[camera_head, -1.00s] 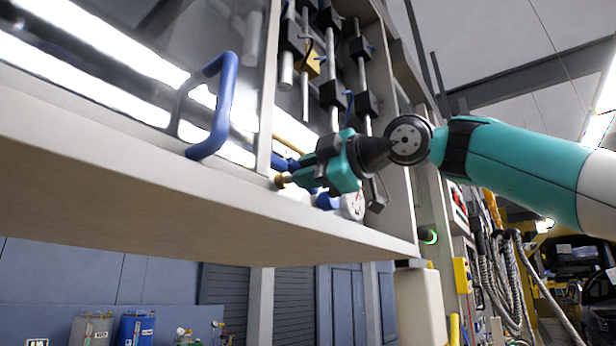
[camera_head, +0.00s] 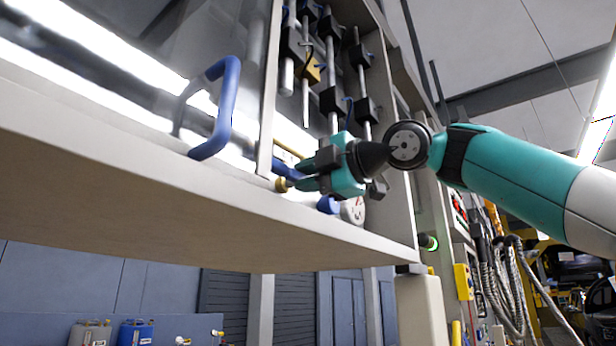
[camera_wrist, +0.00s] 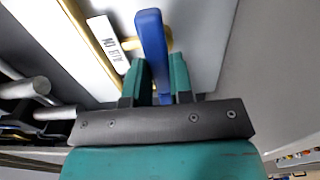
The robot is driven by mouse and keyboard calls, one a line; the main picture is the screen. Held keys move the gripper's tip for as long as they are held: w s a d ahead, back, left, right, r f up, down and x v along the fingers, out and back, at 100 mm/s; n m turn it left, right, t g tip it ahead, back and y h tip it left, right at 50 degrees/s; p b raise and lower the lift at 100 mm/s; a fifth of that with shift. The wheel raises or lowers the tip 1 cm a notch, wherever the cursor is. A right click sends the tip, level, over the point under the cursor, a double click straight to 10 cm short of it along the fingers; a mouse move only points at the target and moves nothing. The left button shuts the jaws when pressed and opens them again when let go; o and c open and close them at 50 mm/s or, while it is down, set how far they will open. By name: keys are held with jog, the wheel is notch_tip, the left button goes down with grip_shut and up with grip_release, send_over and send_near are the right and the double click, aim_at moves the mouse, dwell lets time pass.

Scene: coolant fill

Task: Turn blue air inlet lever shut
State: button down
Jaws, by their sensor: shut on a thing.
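The blue air inlet lever (camera_wrist: 151,45) shows in the wrist view, a narrow blue bar running from the top down between the two teal fingers of my gripper (camera_wrist: 159,85). The fingers are shut on the lever's near part. A brass stem lies behind the lever, next to a white label (camera_wrist: 108,44) that I cannot read surely. In the head view my gripper (camera_head: 303,174) reaches left into the cabinet, above its lower shelf. A brass fitting (camera_head: 282,185) shows at its fingertips. The fingers hide most of the lever there.
The cabinet shelf (camera_head: 240,220) runs below my gripper. A sliding glass door with a blue handle (camera_head: 222,110) stands at the left. A round gauge (camera_head: 353,210) sits below my wrist. Rods with black blocks (camera_head: 331,99) hang behind. The cabinet's side wall is close at the right.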

jog(key=c, duration=1)
grip_release()
jog(key=b+v, duration=0.3)
jog(key=v, duration=1.4)
jog(key=shift+s+d, duration=0.2)
jog(key=shift+f, duration=0.15)
